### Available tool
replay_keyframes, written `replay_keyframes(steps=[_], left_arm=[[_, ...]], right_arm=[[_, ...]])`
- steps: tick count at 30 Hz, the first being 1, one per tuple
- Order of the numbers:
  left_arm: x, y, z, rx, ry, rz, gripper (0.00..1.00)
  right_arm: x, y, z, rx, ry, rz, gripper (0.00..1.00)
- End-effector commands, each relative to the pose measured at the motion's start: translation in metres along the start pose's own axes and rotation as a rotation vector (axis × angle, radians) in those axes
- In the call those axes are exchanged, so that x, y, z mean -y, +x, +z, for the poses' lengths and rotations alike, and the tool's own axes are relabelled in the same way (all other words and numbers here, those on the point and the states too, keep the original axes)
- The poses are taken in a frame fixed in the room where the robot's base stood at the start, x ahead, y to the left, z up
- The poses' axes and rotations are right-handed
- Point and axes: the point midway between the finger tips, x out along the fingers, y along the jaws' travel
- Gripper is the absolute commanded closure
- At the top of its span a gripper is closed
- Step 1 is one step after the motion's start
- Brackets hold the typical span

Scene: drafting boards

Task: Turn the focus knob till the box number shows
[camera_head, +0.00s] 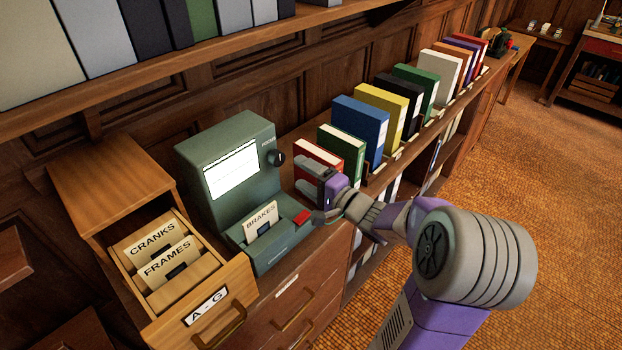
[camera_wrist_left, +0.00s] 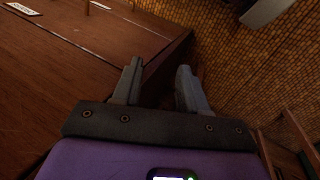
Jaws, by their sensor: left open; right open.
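The green microfiche reader (camera_head: 222,127) stands on the cabinet top, with a bright white screen (camera_head: 232,171) whose faint lines I cannot read. The black focus knob (camera_head: 277,158) is on its right side, near a small label. A card marked BRAKES (camera_head: 260,219) stands in the reader's front tray. My right gripper (camera_head: 298,177) is open and empty, to the right of the reader and below the knob, apart from the knob. My left gripper shows only in the left wrist view (camera_wrist_left: 159,66), open with nothing between its fingers.
An open wooden drawer (camera_head: 215,292) marked A-G holds cards marked CRANKS and FRAMES, left of the reader. A red binder (camera_head: 320,160) and several others line the shelf behind my right gripper. The floor (camera_head: 520,170) is clear.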

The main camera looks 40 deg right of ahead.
Motion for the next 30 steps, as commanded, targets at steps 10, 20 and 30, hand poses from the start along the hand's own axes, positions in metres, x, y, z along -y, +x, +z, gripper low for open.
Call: replay_keyframes(steps=[10,20,30], left_arm=[[0.001,0.003,-0.001,-0.001,0.000,0.000,0.57],[0.007,0.018,-0.001,-0.001,0.000,0.000,0.57],[0.007,0.018,-0.001,-0.001,0.000,0.000,0.57]], right_arm=[[-0.003,0.053,0.001,0.005,0.000,-0.003,0.30],[-0.002,0.079,0.001,0.002,0.002,0.001,0.30],[-0.001,0.081,0.001,0.001,0.002,0.002,0.30]])
